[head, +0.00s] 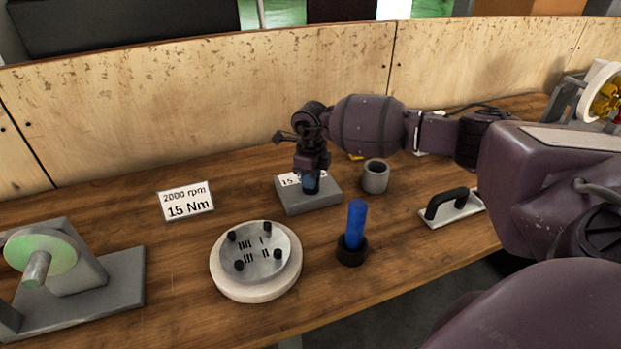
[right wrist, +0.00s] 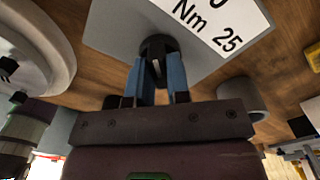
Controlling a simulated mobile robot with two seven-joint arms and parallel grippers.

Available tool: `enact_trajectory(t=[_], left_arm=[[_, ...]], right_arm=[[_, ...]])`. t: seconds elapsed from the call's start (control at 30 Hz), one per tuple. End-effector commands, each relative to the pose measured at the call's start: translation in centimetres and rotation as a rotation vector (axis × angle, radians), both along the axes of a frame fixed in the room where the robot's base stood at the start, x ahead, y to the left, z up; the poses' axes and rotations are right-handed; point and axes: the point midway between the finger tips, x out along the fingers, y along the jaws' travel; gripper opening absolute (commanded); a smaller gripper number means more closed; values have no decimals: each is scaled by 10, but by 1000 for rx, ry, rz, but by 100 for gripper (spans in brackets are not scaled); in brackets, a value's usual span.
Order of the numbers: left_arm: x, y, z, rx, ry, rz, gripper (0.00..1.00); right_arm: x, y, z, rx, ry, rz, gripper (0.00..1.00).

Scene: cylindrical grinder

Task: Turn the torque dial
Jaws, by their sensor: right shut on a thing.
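The torque dial is a small black knob (right wrist: 157,50) on a grey box (head: 315,205) with a white label (right wrist: 225,20). In the right wrist view the label reads "Nm" and "25". My right gripper (head: 311,184) points down over the box, with its blue fingers (right wrist: 160,78) on either side of the knob, shut on it. In the head view the gripper hides the knob and part of the label. A white sign (head: 186,201) left of the box reads "2000 rpm 15 Nm". My left gripper is not in view.
A round fixture with black knobs (head: 256,262) and a blue-handled tool (head: 355,226) stand in front of the box. A grey cup (head: 375,176) stands close to its right. A black-handled plate (head: 451,206) lies farther right. A grey machine (head: 78,275) is at left.

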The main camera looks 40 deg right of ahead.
Motion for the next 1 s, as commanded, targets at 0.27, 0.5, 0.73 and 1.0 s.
enact_trajectory(t=[0.27,0.5,0.73,1.0], left_arm=[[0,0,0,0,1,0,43],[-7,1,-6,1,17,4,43],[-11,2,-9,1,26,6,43],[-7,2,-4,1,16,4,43]], right_arm=[[1,0,3,0,-5,2,0],[1,0,2,0,-4,1,43],[1,0,2,0,-2,1,43],[1,-1,36,-1,-6,2,43]])
